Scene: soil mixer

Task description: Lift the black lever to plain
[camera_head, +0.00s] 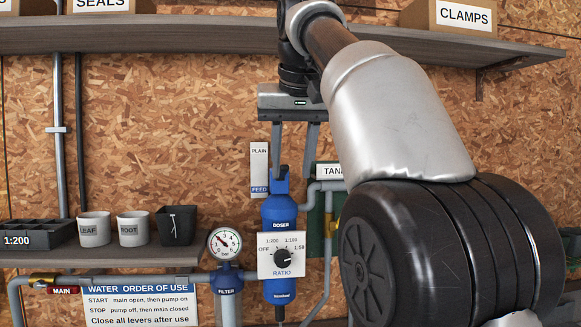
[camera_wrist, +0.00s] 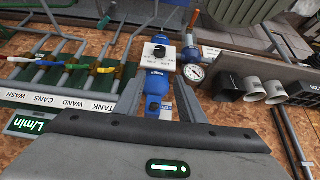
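The blue doser (camera_head: 281,213) stands upright on the wall, with a forked blue top beside a white plate (camera_head: 259,160) marked PLAIN above and FEED below. I cannot make out a separate black lever; it may be hidden by my fingers or the doser. My gripper (camera_head: 293,162) points down at the doser's top, its two grey fingers apart. In the wrist view my gripper (camera_wrist: 160,80) has the blue doser (camera_wrist: 155,103) showing between the fingers. I cannot tell whether a finger touches it.
The black ratio knob (camera_head: 283,259) sits on the doser's white dial plate. A filter with a gauge (camera_head: 225,243) is left of it. Pipes and the TANK label (camera_head: 329,170) are right. Pots (camera_head: 94,229) stand on a low shelf; a long shelf (camera_head: 160,35) runs above.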

